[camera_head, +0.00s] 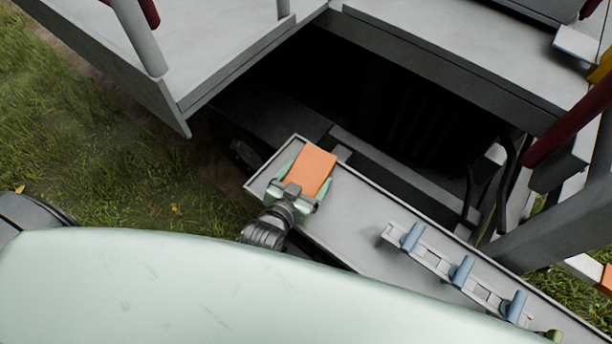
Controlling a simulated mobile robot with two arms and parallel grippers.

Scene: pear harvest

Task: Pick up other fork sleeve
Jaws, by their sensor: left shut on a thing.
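My left gripper (305,190) is shut on an orange block-like piece (312,169), which looks like a fork sleeve. Its pale green fingers lie along both sides of the piece. The piece is over the left end of a long grey tray (345,225); I cannot tell whether it touches the tray. Another orange piece (607,279) is cut off at the right edge, by a white bar; I cannot tell if it is a sleeve. My right gripper is not in view.
A rack with blue cylinders (462,271) lies along the tray's right part. Grey platforms (460,55) surround a dark recess beyond the tray. A dark red post (570,130) and grey beams stand at the right. Grass (110,150) is open at the left.

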